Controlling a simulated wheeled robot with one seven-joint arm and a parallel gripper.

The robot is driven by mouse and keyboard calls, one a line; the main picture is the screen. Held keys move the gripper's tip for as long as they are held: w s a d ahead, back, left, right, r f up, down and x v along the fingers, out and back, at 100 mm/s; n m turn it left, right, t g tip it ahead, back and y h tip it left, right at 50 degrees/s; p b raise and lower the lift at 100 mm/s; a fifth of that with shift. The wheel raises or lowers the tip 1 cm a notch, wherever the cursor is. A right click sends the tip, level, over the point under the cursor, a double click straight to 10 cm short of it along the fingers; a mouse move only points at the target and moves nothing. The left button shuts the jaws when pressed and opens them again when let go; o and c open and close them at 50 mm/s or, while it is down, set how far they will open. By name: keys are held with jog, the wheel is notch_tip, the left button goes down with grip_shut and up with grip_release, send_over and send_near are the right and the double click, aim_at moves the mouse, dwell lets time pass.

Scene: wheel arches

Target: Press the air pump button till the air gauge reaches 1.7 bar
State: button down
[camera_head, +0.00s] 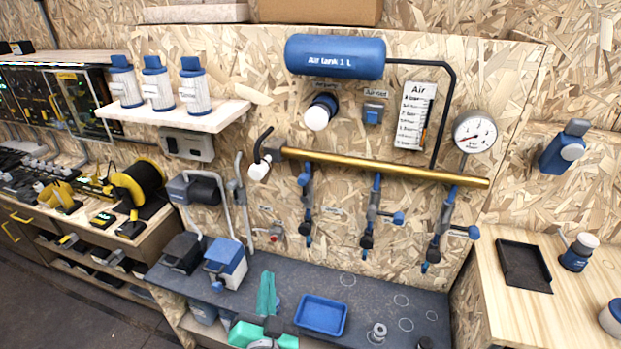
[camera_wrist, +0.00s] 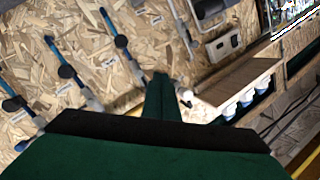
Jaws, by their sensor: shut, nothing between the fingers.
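The likely air pump button (camera_head: 319,112) is a round white cap on a dark blue body on the chipboard wall, under the blue air tank (camera_head: 335,57). Its small label is hard to read. The air gauge (camera_head: 474,132) is a round white dial at the right end of the wall panel; its figures are too small to read. My gripper (camera_head: 267,285) is green, at the bottom of the head view, well below the button. Its fingers are shut and empty. In the wrist view the shut fingers (camera_wrist: 160,98) point toward the wall, touching nothing visible.
A brass pipe (camera_head: 390,168) with several hanging blue valves crosses the wall above my gripper. A white shelf with bottles (camera_head: 190,120) juts out at left. A blue tray (camera_head: 321,315) sits on the dark bench. The wooden counter (camera_head: 530,310) stands right.

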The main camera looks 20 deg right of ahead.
jog(key=w+d+r+m+h, duration=0.1)
jog(key=d+r+m+h, duration=0.1)
jog(key=r+m, duration=0.3)
jog(key=w+d+r+m+g+h, duration=0.1)
jog(key=r+m, duration=0.4)
jog(key=r, duration=0.9)
jog(key=w+d+r+m+g+h, duration=0.1)
jog(key=w+d+r+m+h, duration=0.1)
jog(key=r, duration=0.8)
jog(key=d+m+h, duration=0.1)
jog(key=d+m, duration=0.1)
jog(key=m, duration=0.1)
jog(key=shift+w+d+r, duration=0.15)
jog(key=shift+w+d, duration=0.1)
jog(key=shift+d, duration=0.15)
jog(key=shift+w, duration=0.1)
